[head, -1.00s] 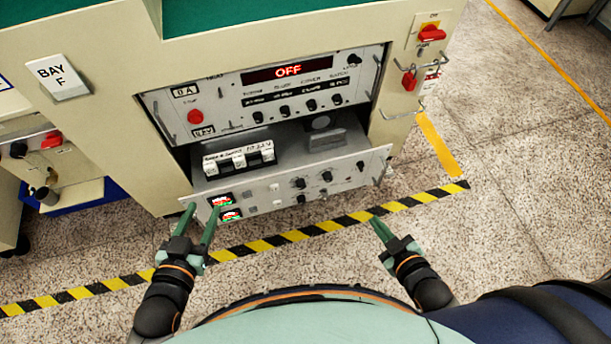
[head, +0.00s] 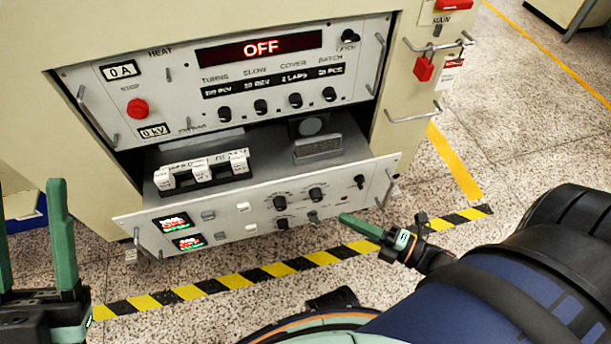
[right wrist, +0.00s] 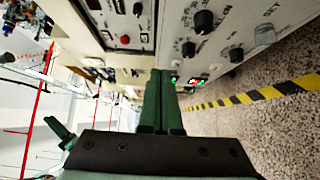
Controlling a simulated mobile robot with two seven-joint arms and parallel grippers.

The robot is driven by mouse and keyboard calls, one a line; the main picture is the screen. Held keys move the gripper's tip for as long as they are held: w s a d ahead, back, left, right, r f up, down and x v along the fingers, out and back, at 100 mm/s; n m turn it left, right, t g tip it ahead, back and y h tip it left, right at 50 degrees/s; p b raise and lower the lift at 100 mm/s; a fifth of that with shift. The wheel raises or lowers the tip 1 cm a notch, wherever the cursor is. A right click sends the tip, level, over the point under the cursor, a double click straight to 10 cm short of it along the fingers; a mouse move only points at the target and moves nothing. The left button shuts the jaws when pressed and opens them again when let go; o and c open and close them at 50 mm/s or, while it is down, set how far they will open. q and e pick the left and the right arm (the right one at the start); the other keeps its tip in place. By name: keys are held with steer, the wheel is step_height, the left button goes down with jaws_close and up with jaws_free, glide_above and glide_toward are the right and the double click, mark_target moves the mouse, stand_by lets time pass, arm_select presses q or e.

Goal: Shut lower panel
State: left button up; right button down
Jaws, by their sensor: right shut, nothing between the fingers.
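The lower panel (head: 260,216) is a grey drawer front that stands pulled out below the upper panel (head: 235,75). Its open top shows white blocks (head: 203,170) and a dark box (head: 318,147). My right gripper (head: 345,219) is shut and empty, its tips pointing at the lower right part of the panel front; whether they touch it I cannot tell. In the right wrist view its fingers (right wrist: 161,75) lie together beside the knobbed panel face (right wrist: 215,35). My left gripper (head: 30,188) is open and empty at the left edge, left of the panel.
A metal handle (head: 388,188) stands at the panel's right end. Red switches (head: 424,69) and wire guards (head: 415,115) project from the cabinet's right post.

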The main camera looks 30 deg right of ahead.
steer(key=b, duration=0.3)
glide_toward(292, 181)
steer(key=x, duration=0.5)
steer(key=shift+s+a, duration=0.25)
steer(key=shift+a, duration=0.15)
steer(key=shift+w+d, duration=0.15)
steer(key=shift+w, duration=0.45)
steer(key=shift+r, duration=0.1)
steer(key=shift+w, duration=0.1)
